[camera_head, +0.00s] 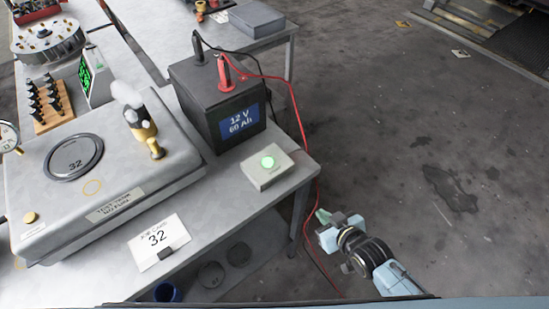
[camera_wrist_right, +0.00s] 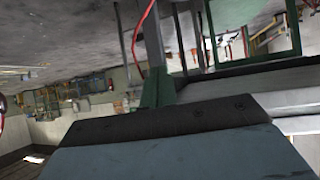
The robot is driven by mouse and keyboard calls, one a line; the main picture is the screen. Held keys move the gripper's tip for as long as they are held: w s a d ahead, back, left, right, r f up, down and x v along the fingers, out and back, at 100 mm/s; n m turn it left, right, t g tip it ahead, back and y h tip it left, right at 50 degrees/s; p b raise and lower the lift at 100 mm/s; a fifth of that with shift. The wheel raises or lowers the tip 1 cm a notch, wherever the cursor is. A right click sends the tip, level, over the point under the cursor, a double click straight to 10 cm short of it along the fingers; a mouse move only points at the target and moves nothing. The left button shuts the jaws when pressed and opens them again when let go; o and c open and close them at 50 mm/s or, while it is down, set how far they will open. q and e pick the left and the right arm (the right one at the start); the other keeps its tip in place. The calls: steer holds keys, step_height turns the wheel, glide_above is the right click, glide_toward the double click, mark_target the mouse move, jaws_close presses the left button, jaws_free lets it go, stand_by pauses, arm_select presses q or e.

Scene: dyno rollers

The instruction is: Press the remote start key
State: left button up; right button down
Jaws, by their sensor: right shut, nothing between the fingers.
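A small pale box with a round, glowing green button (camera_head: 268,162) sits near the right edge of the workbench; it looks like the remote start key. My right gripper (camera_head: 322,217) is off the bench's right side, to the lower right of the box and apart from it. Its green fingers are shut and empty. They also show in the right wrist view (camera_wrist_right: 158,90), where the button is not visible. My left gripper is not in view.
A black battery (camera_head: 217,100) with red and black clamps stands behind the box. Its red cable (camera_head: 300,120) hangs down past the bench edge near my right gripper. Open floor lies right.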

steer(key=a+r+n+t+y, duration=0.1)
steer(key=a+r, duration=0.3)
steer(key=r, duration=0.6)
steer(key=a+r+n+t+y, duration=0.1)
steer(key=a+r+y, duration=0.2)
steer(key=r, duration=0.6)
steer(key=shift+w+a+r+p, duration=0.35)
steer(key=shift+w+r+p, duration=0.05)
steer(key=shift+w, duration=0.1)
glide_above(273, 170)
steer(key=shift+w+a+f+b, duration=0.1)
steer(key=shift+w+f+b, duration=0.05)
steer(key=shift+f, duration=0.5)
steer(key=shift+w+f+b, duration=0.1)
steer(key=shift+f+b, duration=0.05)
steer(key=shift+f, duration=0.45)
step_height(273, 170, down, 3)
steer(key=shift+s+r, duration=0.1)
steer(key=shift+s, duration=0.05)
steer(key=shift+f, duration=0.6)
